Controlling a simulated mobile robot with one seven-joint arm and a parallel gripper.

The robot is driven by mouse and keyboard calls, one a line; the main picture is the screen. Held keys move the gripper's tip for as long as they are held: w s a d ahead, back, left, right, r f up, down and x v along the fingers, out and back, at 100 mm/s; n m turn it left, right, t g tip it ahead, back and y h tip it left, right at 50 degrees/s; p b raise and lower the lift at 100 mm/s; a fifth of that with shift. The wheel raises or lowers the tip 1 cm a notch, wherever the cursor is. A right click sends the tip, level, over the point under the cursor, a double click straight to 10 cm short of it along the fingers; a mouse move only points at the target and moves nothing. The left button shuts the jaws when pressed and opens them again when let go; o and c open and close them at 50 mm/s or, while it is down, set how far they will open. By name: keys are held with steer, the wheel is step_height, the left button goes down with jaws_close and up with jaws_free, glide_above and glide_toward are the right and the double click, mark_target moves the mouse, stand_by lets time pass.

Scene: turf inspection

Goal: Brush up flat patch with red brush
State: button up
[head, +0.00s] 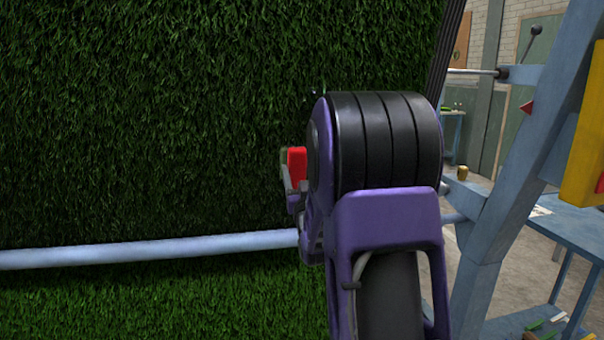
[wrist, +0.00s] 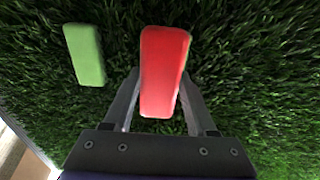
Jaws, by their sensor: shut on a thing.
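The red brush (wrist: 164,75) is held between the two fingers of my gripper (wrist: 160,92) in the wrist view, in front of the turf. Its red end (head: 297,164) also shows in the head view, just left of my purple and black arm. My gripper (head: 291,187) is partly hidden by the arm there. The upright green turf (head: 150,110) fills the left and middle of the head view. I cannot pick out the flat patch for sure. Whether the brush touches the turf is not clear.
A light green block (wrist: 85,54) is left of the brush in the wrist view. A pale bar (head: 150,252) crosses low over the turf. A blue-grey frame (head: 520,150) with a yellow part (head: 585,150) and a blue table (head: 575,225) stand on the right.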

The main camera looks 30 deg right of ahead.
steer(key=shift+w+a, duration=0.3)
steer(key=shift+a, duration=0.6)
steer(key=shift+w+a, duration=0.3)
steer(key=shift+a, duration=0.55)
steer(key=s+d, duration=0.3)
steer(key=d, duration=0.8)
steer(key=shift+s+d, duration=0.25)
steer(key=shift+d, duration=0.15)
stand_by(0.8)
steer(key=shift+d, duration=0.1)
steer(key=d, duration=0.1)
steer(key=s+d, duration=0.1)
steer(key=d, duration=0.1)
steer(key=shift+d, duration=0.25)
stand_by(0.4)
steer(key=v, duration=0.8)
steer(key=shift+r, duration=0.2)
stand_by(0.6)
